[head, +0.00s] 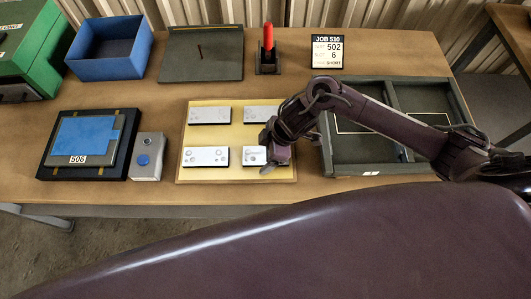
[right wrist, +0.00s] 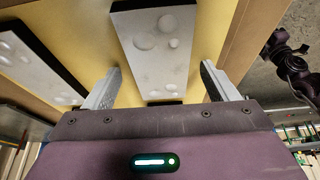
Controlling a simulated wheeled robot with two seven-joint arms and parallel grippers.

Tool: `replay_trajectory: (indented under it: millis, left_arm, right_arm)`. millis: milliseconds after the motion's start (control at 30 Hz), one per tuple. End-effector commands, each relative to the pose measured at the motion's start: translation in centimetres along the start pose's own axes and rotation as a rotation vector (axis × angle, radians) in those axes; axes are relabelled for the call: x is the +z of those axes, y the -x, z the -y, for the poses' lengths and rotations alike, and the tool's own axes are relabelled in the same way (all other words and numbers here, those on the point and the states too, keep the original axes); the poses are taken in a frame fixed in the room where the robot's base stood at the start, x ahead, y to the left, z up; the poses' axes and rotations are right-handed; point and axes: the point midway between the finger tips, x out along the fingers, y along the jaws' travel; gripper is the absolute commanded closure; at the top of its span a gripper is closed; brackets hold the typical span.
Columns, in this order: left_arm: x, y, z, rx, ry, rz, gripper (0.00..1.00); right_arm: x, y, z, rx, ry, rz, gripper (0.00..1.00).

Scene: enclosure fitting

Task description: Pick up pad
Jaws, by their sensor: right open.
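Several pale rectangular pads with round marks lie in two rows on a yellow board (head: 236,137). The front right pad (head: 252,157) is partly hidden by my right gripper (head: 270,160). In the right wrist view, a white-faced pad with dark ends (right wrist: 155,45) shows between the two open fingers of the right gripper (right wrist: 161,72), with a gap on each side. Other pads are the back left pad (head: 209,115), back right pad (head: 262,113) and front left pad (head: 205,157). My left gripper is not in view.
A grey-green divided tray (head: 345,160) stands right of the board, under my right arm. Left are a blue panel labelled 506 (head: 84,137) and a grey button box (head: 148,157). A blue bin (head: 108,68), green case (head: 35,50), red-handled tool (head: 268,40) and job card (head: 328,50) stand behind.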

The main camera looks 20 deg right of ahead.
Motion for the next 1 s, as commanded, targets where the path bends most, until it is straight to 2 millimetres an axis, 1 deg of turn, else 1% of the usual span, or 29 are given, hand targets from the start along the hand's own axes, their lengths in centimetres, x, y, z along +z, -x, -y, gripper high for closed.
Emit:
replay_trajectory:
  millis: [33,67,167,567,867,1000]
  left_arm:
    - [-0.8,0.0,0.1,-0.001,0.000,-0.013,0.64]
    - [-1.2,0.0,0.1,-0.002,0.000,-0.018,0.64]
    - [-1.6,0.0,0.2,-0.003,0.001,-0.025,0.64]
    - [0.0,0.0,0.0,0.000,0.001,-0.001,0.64]
    - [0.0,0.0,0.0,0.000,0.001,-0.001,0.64]
    - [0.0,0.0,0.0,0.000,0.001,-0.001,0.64]
  right_arm:
    - [0.0,0.0,0.0,0.000,0.000,0.000,0.20]
    - [0.0,0.0,0.0,0.000,0.000,0.000,0.20]
    - [0.0,0.0,0.0,0.000,0.000,0.000,0.20]
    - [0.0,0.0,0.0,0.001,0.000,0.000,0.72]
    - [-0.1,0.2,-0.1,0.002,0.001,-0.001,0.73]
    - [-0.6,1.1,-0.1,0.003,0.002,-0.004,0.73]
